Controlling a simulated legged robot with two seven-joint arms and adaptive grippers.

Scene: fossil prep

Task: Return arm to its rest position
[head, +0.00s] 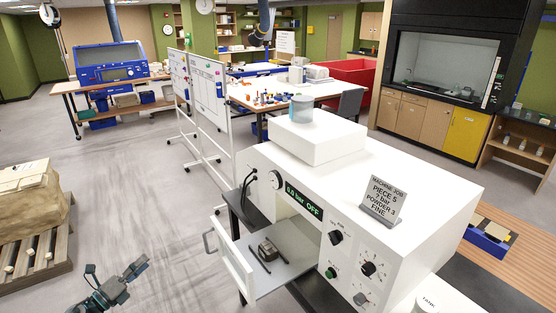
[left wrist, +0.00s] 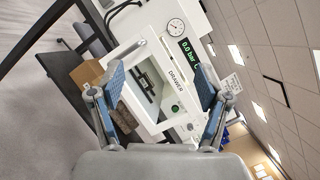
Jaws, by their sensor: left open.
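My left gripper (head: 113,275) is at the bottom left of the head view, over the grey floor. Its jaws are open and empty, apart from the white machine (head: 432,226). In the left wrist view the two blue-padded fingers of the gripper (left wrist: 160,82) stand wide apart, with the machine's drawer front (left wrist: 146,68) seen beyond them. The drawer (head: 232,262) is pulled out at the machine's left end. A small dark grey-brown object (head: 267,250) lies in it. My right gripper is in neither view.
The machine's display (head: 302,200) reads 0.0 bar OFF. A job sign (head: 384,200) and a clear jar (head: 302,109) stand on top. A pallet (head: 38,240) with a wrapped block is at the left. Whiteboards (head: 208,85) stand behind. Floor between pallet and machine is clear.

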